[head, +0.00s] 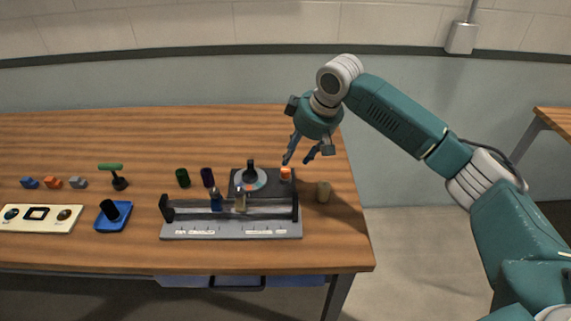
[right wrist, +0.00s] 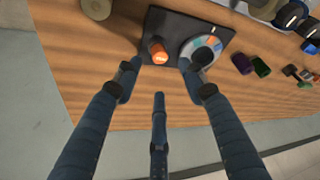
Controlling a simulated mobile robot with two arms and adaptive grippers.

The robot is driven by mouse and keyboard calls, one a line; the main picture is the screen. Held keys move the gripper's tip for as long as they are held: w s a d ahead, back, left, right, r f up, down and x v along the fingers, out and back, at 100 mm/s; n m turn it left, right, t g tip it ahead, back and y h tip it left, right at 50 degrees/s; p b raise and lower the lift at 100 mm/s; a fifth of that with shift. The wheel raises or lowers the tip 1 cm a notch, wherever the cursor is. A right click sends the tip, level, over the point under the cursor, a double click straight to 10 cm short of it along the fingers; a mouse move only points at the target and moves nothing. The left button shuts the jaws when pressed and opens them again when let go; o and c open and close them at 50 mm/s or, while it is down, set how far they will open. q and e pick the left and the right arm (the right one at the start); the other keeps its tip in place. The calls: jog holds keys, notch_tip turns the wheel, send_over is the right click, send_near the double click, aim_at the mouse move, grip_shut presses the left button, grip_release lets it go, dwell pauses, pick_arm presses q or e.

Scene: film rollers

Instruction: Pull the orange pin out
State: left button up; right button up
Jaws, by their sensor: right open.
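The orange pin (head: 286,173) stands at the right end of a dark plate (head: 236,186) that also bears a round dial (head: 250,179). In the right wrist view the orange pin (right wrist: 158,52) stands upright on the plate, beside the dial (right wrist: 203,50) with its coloured segments. My right gripper (head: 305,160) is open and empty above and slightly right of the pin. In the right wrist view its spread fingers (right wrist: 158,80) point toward the plate, with the pin between the two upper fingertips in the picture; I see no contact. My left gripper is not in view.
A grey rack (head: 230,229) with rollers stands in front of the plate. A tan cylinder (head: 323,191) stands right of it, near the table's right edge. Green (head: 183,177) and purple (head: 207,177) cylinders stand to the left. The table's back is clear.

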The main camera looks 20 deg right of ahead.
aim_at(286, 170)
jog(key=x, duration=0.5)
jog(key=shift+a+f, duration=0.1)
jog(key=shift+f, duration=0.1)
jog(key=x, duration=0.3)
jog(key=shift+w+f, duration=0.15)
jog(key=shift+f, duration=0.1)
jog(key=shift+c, duration=1.2)
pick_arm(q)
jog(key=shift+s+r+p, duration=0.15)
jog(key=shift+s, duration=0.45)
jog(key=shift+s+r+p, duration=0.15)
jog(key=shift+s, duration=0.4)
pick_arm(e)
jog(key=shift+r, duration=0.1)
grip_shut()
